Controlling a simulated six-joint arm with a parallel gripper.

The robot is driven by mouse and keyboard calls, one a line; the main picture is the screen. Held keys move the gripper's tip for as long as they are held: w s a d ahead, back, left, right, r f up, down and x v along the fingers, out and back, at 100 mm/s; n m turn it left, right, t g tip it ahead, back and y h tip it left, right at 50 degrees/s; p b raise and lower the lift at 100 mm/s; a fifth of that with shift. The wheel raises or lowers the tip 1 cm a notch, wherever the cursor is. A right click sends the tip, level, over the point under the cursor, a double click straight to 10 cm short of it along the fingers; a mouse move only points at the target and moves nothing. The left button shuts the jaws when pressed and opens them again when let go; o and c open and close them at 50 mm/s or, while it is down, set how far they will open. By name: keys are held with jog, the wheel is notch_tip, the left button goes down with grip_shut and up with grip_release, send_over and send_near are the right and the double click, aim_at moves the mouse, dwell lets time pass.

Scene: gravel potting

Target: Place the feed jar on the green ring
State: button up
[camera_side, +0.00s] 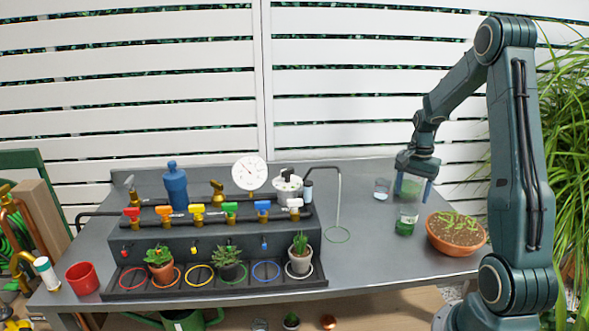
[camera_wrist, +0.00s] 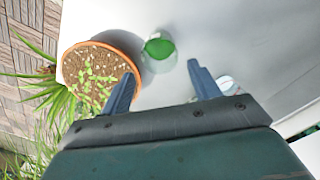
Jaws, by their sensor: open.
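A clear glass jar with green contents (camera_side: 405,226), which looks like the feed jar, stands upright on the grey table. It also shows in the wrist view (camera_wrist: 159,47), ahead of the fingertips. A thin green ring (camera_side: 338,236) lies flat on the table under a bent metal spout, left of the jar. Another green ring (camera_side: 233,281) lies in the black tray, around a potted succulent. My gripper (camera_side: 412,192) points down above and behind the jar, with its fingers apart.
A terracotta bowl of seedlings (camera_side: 457,236) stands close right of the jar. A small clear jar (camera_side: 381,187) stands behind left. The valve bench (camera_side: 215,240) fills the left. Table between jar and ring is clear.

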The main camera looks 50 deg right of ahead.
jog(key=shift+r, duration=0.65)
jog(key=shift+a, duration=0.1)
